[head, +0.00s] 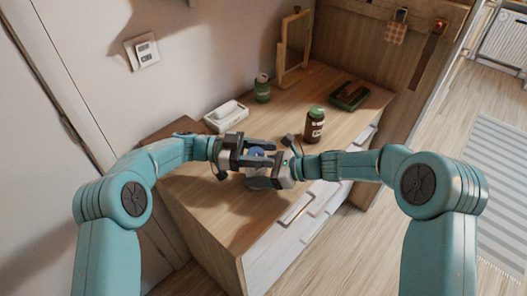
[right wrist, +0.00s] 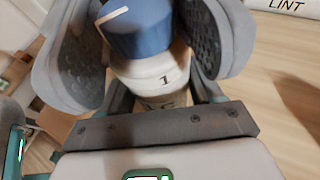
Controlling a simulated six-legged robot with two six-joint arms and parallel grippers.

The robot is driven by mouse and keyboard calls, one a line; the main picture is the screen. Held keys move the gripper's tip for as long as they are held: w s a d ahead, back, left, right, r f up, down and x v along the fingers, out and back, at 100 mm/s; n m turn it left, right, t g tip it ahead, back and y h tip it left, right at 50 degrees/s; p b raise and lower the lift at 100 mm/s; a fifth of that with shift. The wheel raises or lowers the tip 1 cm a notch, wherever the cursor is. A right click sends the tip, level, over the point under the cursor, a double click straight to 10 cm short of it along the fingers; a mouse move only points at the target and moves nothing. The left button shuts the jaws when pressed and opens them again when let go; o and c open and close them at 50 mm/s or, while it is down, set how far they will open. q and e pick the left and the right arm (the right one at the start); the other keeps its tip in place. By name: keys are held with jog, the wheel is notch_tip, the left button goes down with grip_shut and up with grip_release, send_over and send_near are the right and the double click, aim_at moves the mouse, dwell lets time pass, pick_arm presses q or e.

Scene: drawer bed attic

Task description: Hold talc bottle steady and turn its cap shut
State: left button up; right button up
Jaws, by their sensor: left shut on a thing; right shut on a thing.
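The talc bottle has a blue cap with a white line, seen in the right wrist view (right wrist: 140,32), and a white body (right wrist: 150,75) with printed marks. The cap also shows as a blue patch in the head view (head: 257,151). The cap sits on the body; I cannot tell how tightly.
The dresser's front edge lies just below my right arm.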

pick_arm(q)
jog(key=shift+s+r+m+g, duration=0.15)
jog(key=shift+m+g, duration=0.55)
pick_arm(e)
jog(key=shift+f, duration=0.1)
pick_arm(q)
jog(key=shift+s+g+y, duration=0.1)
jog(key=shift+g+y, duration=0.2)
jog(key=o, duration=1)
jog(key=v, duration=0.7)
jog(key=shift+a, duration=0.25)
pick_arm(e)
jog(key=o, duration=1.2)
